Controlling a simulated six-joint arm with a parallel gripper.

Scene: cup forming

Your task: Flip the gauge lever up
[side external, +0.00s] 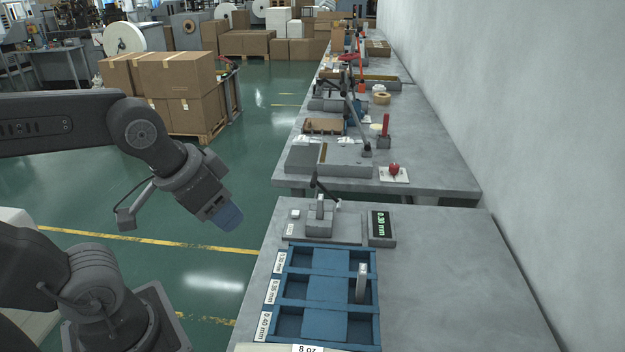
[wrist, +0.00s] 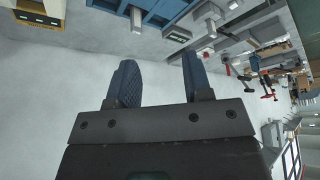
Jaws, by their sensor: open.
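The gauge (side external: 319,222) is a grey block with a metal post on a flat grey base, on the near bench. Its thin black lever (side external: 324,190) slants above the post, its upper end to the left. Beside it, a dark display (side external: 381,226) shows a green reading that looks like 0.30 mm. My gripper (side external: 228,217) is in the air left of the bench, well apart from the gauge. In the wrist view, its two blue fingers (wrist: 160,78) are spread with nothing between them. The display (wrist: 178,36) shows beyond them; the lever is too small to make out there.
A blue tray (side external: 290,292) with labelled rows lies in front of the gauge. A light metal piece (side external: 361,283) stands in its right part. A second bench (side external: 440,165) behind holds tools and a red knob (side external: 394,168). The near bench's right side is clear, beside a wall.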

